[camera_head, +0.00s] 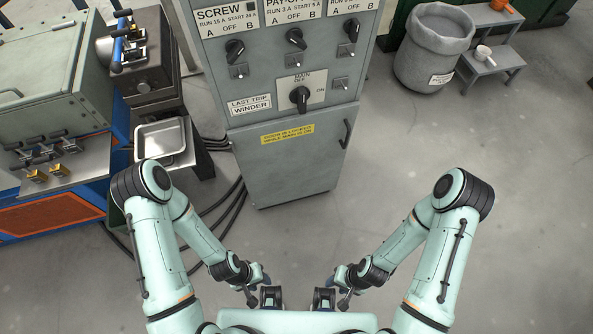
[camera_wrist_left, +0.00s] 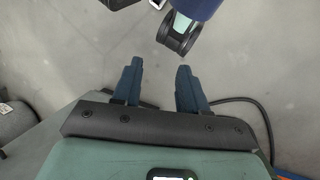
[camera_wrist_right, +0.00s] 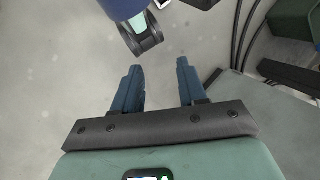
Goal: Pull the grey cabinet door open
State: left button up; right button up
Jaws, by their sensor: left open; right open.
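The grey cabinet door (camera_head: 290,165) is the lower front panel of the grey control cabinet, and it looks shut. It has a yellow label (camera_head: 288,134) near its top and a black upright handle (camera_head: 346,134) at its upper right edge. My left gripper (camera_head: 270,298) is low in the head view, well short of the door. In the left wrist view its two blue fingers (camera_wrist_left: 156,80) are apart with nothing between them. My right gripper (camera_head: 324,298) is beside it at a similar distance. In the right wrist view its fingers (camera_wrist_right: 157,80) are also apart and empty.
Dark cables (camera_head: 232,200) run along the floor left of the cabinet. A metal tray (camera_head: 160,154) and a machine bench (camera_head: 55,175) stand to the left. A grey bin (camera_head: 428,65) and a small step stand (camera_head: 497,58) are at the upper right. The floor before the door is clear.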

jog(key=w+d+f+n+t+b, duration=0.1)
jog(key=w+f+t+b, duration=0.35)
jog(key=w, duration=0.45)
jog(key=n+t+h+b, duration=0.1)
jog(key=n+t+b, duration=0.3)
jog(key=t+b, duration=1.1)
send_near(347, 139)
jog(key=shift+g, duration=0.35)
jog(key=w, duration=0.4)
jog(key=w+a+b, duration=0.1)
jog(key=w, duration=0.1)
jog(key=shift+w+r, duration=0.15)
jog(key=w, duration=0.3)
jog(key=shift+w+a+b, duration=0.15)
jog(key=shift+w+b, duration=0.1)
jog(key=shift+b, duration=0.15)
jog(key=shift+w, duration=0.45)
pick_arm(q)
jog(key=w+a+f+t, duration=0.1)
jog(key=w+a+f, duration=0.1)
jog(key=f, duration=0.5)
jog(key=w+a+f+t+y, duration=0.1)
jog(key=w+f, duration=0.2)
jog(key=f, duration=0.5)
jog(key=w+a+f+n+t, duration=0.1)
jog(key=w+a+f, duration=0.1)
jog(key=f, duration=0.5)
jog(key=shift+w+a+f+t+y, duration=0.3)
jog(key=shift+w+y, duration=0.1)
jog(key=shift+w, duration=0.4)
